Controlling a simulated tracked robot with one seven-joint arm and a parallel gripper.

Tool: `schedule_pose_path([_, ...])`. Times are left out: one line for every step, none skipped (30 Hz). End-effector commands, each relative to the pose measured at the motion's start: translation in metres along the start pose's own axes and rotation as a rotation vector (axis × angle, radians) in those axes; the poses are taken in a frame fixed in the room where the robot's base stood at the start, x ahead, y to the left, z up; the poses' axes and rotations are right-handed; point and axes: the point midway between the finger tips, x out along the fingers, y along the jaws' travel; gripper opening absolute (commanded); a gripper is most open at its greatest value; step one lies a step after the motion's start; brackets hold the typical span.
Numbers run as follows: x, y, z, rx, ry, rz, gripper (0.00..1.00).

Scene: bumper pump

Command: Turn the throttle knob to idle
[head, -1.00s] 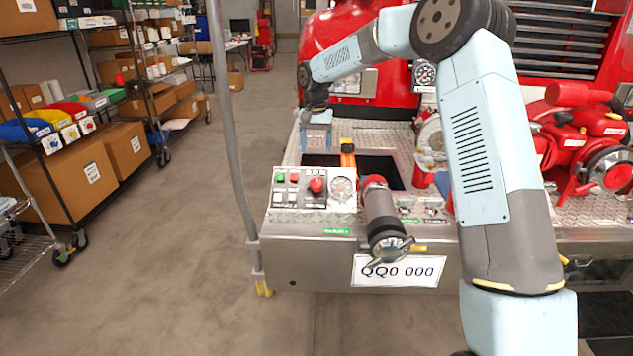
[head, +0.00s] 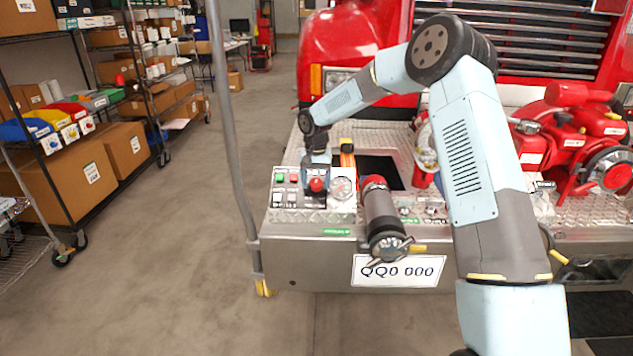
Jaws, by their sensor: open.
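The throttle knob looks to be the round red knob (head: 316,185) on the small control panel (head: 288,207) at the left end of the bumper. Its angle is too small to read. My gripper (head: 318,164) points down just above and behind the red knob, near the panel's back edge. It is open, with nothing seen between its fingers. Its fingertips are small and partly merge with the panel, so I cannot tell whether they touch the knob.
A round gauge (head: 343,187) sits right of the knob, with green and red buttons (head: 286,178) to its left. A capped pipe outlet (head: 384,220) stands further right. A grey pole (head: 232,150) rises at the left.

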Motion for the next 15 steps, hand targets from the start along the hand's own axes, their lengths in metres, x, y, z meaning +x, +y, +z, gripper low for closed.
schedule_pose_path([0.0005,0.0000,0.0000,0.000,0.000,0.000,0.71])
schedule_pose_path([0.0006,0.0000,0.0000,0.000,0.000,0.000,0.71])
schedule_pose_path([0.0006,0.0000,0.0000,0.000,0.000,0.000,0.71])
schedule_pose_path([0.0006,0.0000,0.0000,0.000,0.000,0.000,0.71])
schedule_pose_path([0.0005,-0.0001,0.0000,0.000,0.000,0.000,0.71])
schedule_pose_path([0.0005,-0.0001,0.0001,0.000,0.000,0.000,0.71])
schedule_pose_path([0.0004,-0.0001,0.0001,0.000,0.000,0.000,0.71])
schedule_pose_path([0.0004,-0.0001,0.0001,0.000,0.000,0.000,0.68])
schedule_pose_path([0.0004,-0.0001,0.0001,0.000,0.000,0.000,0.64])
schedule_pose_path([0.0004,-0.0001,0.0001,0.000,0.000,0.000,0.61])
schedule_pose_path([0.0004,-0.0001,0.0001,0.000,0.000,0.000,0.59])
schedule_pose_path([0.0003,-0.0002,0.0001,0.000,0.000,0.000,0.55])
schedule_pose_path([0.0003,-0.0002,0.0001,0.000,0.000,0.000,0.52])
schedule_pose_path([0.0003,-0.0002,0.0001,0.000,0.000,0.000,0.49])
schedule_pose_path([0.0003,-0.0002,0.0001,0.000,0.000,0.000,0.45])
